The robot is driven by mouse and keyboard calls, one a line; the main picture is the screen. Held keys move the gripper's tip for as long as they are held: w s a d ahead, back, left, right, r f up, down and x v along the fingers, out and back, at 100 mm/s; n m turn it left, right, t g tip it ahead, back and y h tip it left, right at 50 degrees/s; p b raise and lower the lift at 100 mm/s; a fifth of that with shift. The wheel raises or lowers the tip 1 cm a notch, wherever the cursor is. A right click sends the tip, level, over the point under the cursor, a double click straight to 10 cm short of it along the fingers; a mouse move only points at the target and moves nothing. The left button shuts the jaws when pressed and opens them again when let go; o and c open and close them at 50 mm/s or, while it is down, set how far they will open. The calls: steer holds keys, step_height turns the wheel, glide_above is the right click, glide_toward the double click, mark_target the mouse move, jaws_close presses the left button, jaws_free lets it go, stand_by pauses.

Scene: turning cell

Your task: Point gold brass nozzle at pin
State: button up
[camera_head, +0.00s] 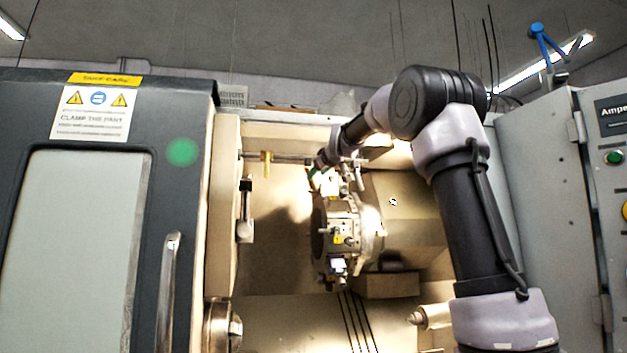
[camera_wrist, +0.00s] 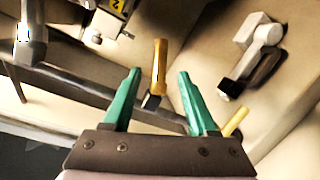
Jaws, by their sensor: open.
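A gold brass nozzle (camera_wrist: 159,66) rises from a dark collar on a grey pipe in the wrist view. It lies between and beyond the tips of my gripper's green fingers (camera_wrist: 158,72), with a gap on both sides. My gripper is open and empty. In the head view my gripper (camera_head: 314,179) is small, beside the pipe above the turret, and the nozzle there is hard to make out. I cannot surely tell which part is the pin; a grey bracket (camera_wrist: 262,38) with a dark-ended tip is at upper right in the wrist view.
A second, paler yellow nozzle (camera_wrist: 235,122) is beyond my right finger. A grey nozzle (camera_wrist: 30,38) sits on the pipe's left. The tool turret (camera_head: 345,235) is below my gripper in the head view. The machine door (camera_head: 180,95) stands left, a control cabinet (camera_head: 545,190) right.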

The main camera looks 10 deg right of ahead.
steer(key=shift+v, duration=1.6)
steer(key=s+f+m+g, duration=0.3)
steer(key=s+f, duration=0.7)
steer(key=s, duration=0.4)
steer(key=s+f+m+g, duration=0.2)
steer(key=s+f+m, duration=0.1)
steer(key=s+f, duration=0.8)
steer(key=s+f+m+g, duration=0.3)
steer(key=s+f, duration=0.7)
steer(key=s, duration=0.6)
steer(key=shift+s+d+f+m+g, duration=0.25)
steer(key=shift+s+m+g, duration=0.1)
steer(key=shift+m, duration=0.25)
